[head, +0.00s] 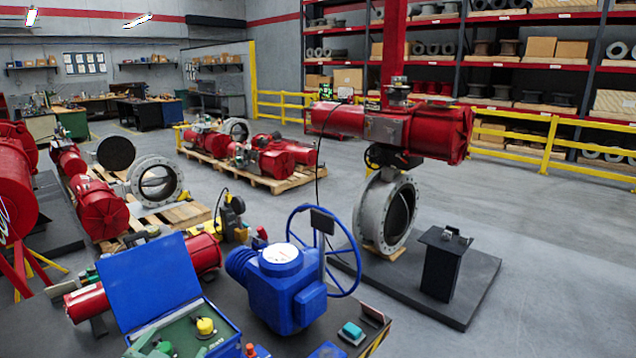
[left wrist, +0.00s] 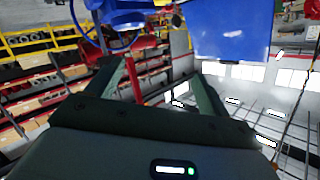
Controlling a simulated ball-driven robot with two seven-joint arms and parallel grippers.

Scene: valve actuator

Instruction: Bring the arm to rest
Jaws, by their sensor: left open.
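My left gripper (left wrist: 158,76) shows in the left wrist view with its two dark fingers spread apart and nothing between them. I cannot make it out clearly in the head view. The left wrist view is tipped over, with ceiling lights low in the picture. A blue valve actuator (head: 285,290) with a blue handwheel (head: 345,268) stands on the near bench. The blue actuator (left wrist: 128,12) also shows at the top of the left wrist view, apart from the fingers. My right gripper is in neither view.
An open blue case (head: 148,280) with green and yellow items sits on the bench. A small teal-topped box (head: 351,332) is near the bench edge. A large red actuator (head: 400,128) stands on a grey valve (head: 386,212) behind. Open floor lies at the right.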

